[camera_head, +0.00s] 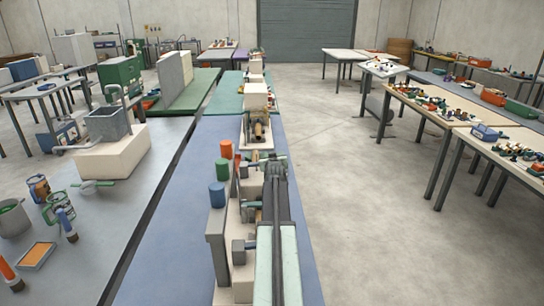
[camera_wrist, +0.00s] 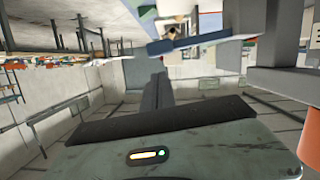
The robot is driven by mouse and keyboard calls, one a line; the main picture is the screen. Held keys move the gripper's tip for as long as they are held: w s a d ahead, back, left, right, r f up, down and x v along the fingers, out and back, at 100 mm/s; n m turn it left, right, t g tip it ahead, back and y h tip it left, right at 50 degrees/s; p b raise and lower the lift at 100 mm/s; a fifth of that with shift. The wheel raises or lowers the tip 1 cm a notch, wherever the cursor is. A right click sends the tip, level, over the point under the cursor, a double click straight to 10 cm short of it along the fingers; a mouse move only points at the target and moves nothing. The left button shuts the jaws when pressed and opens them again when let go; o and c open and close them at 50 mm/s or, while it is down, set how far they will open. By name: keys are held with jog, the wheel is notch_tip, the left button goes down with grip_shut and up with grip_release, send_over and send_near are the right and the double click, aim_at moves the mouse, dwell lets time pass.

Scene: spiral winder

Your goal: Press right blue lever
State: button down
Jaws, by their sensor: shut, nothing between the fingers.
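My gripper (camera_head: 275,165) is shut and empty, at the far end of my arm above the pale winder machine on the blue table. Its dark fingers show in the wrist view (camera_wrist: 157,85), pointing up the picture. A flat blue bar (camera_wrist: 190,44) lies just beyond the fingertips there, with a visible gap. I cannot tell whether this bar is the right blue lever. A grey-green rod (camera_head: 248,159) shows beside the gripper.
A blue cylinder (camera_head: 217,194), a green cylinder (camera_head: 222,169) and an orange cylinder (camera_head: 226,149) stand left of the machine. Grey blocks (camera_wrist: 280,85) fill the right of the wrist view. Another bench (camera_head: 90,240) lies left; open floor (camera_head: 350,220) lies right.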

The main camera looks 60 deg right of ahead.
jog(key=p+v, duration=0.1)
jog(key=v, duration=0.7)
jog(key=shift+s, duration=0.2)
jog(key=shift+d+f, duration=0.1)
